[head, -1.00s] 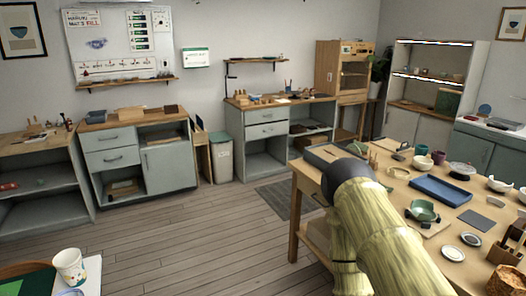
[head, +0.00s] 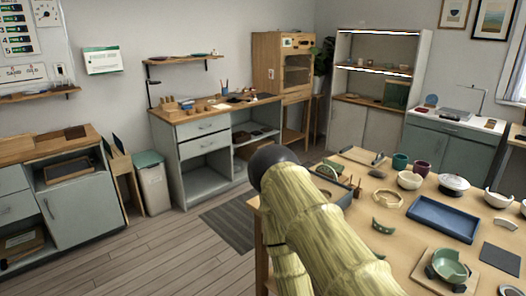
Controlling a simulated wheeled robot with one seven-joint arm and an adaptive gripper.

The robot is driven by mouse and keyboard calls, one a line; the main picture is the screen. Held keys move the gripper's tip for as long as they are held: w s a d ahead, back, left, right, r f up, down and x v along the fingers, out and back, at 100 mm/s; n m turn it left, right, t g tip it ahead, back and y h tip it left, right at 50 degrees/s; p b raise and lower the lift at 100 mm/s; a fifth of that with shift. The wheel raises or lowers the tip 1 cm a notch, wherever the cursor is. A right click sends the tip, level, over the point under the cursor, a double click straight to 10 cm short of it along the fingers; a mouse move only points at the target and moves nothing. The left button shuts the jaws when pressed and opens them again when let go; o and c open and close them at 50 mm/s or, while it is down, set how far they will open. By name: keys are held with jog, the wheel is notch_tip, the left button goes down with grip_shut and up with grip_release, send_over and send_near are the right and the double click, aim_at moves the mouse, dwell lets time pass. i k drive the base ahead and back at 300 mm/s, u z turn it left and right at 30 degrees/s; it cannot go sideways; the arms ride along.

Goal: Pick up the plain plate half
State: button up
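I cannot make out a plain plate half for certain in this view. A small round plate (head: 510,291) is cut off by the bottom right edge, so I cannot tell whether it is whole or half. A curved green shard (head: 383,226) lies on the work table (head: 405,238), near the blue tray. My arm, with a yellow wood-like surface and a dark rounded joint, crosses the lower middle and hides the table's near left part. My gripper's fingers do not show.
The table also holds a blue tray (head: 445,218), a broken green bowl (head: 447,266) on a board, a white bowl (head: 409,180), a lidded white dish (head: 453,186) and a dark mat (head: 500,258). Open wooden floor (head: 150,255) lies left. A bin (head: 152,184) stands by the cabinets.

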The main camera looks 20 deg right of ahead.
aim_at(340, 167)
jog(key=i, duration=0.8)
jog(key=z, duration=3.5)
jog(key=k, duration=0.75)
jog(key=u, duration=1.55)
